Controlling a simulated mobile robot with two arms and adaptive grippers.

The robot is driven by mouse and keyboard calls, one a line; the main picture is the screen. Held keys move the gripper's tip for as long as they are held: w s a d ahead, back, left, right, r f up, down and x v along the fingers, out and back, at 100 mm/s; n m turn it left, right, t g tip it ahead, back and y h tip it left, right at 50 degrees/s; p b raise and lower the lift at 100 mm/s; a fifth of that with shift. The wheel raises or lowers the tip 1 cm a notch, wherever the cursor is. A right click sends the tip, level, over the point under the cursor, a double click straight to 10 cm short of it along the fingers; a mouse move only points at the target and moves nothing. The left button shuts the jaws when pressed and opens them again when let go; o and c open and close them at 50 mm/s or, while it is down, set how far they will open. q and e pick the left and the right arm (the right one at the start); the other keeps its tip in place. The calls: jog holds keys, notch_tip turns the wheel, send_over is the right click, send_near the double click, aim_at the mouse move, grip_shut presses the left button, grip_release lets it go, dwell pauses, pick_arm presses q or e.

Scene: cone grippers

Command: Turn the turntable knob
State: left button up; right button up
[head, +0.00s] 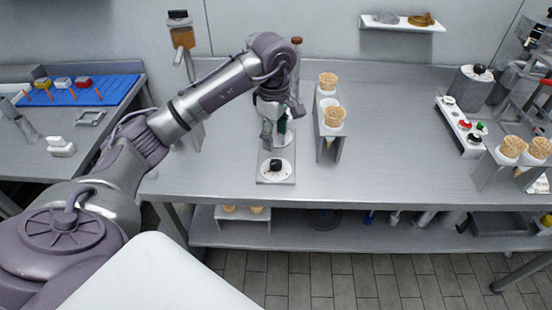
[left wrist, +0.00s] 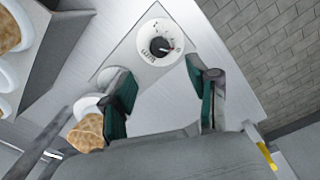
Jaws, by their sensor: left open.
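The turntable knob (head: 275,164) is black and sits on a round white marked dial (head: 264,176) on a grey base plate near the table's front edge. In the left wrist view the knob (left wrist: 160,46) shows on its dial, ahead of the fingertips. My left gripper (head: 275,133) hangs behind and above the knob in the head view. In the left wrist view my left gripper (left wrist: 166,88) has its two green-padded fingers spread apart with nothing between them. It does not touch the knob. My right gripper is not in view.
A stand with ice cream cones (head: 334,118) is close to the right of my left gripper. A white control panel (head: 461,127) with coloured buttons stands farther right. A blue mat (head: 80,97) with tools lies on the left table. The table between stand and panel is clear.

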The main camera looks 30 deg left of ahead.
aim_at(276, 163)
pick_arm(q)
notch_tip(276, 163, down, 10)
jog(key=shift+w+r+p, duration=0.1)
jog(key=shift+r+p, duration=0.05)
jog(key=shift+p, duration=0.6)
jog(key=shift+c, duration=0.4)
grip_shut()
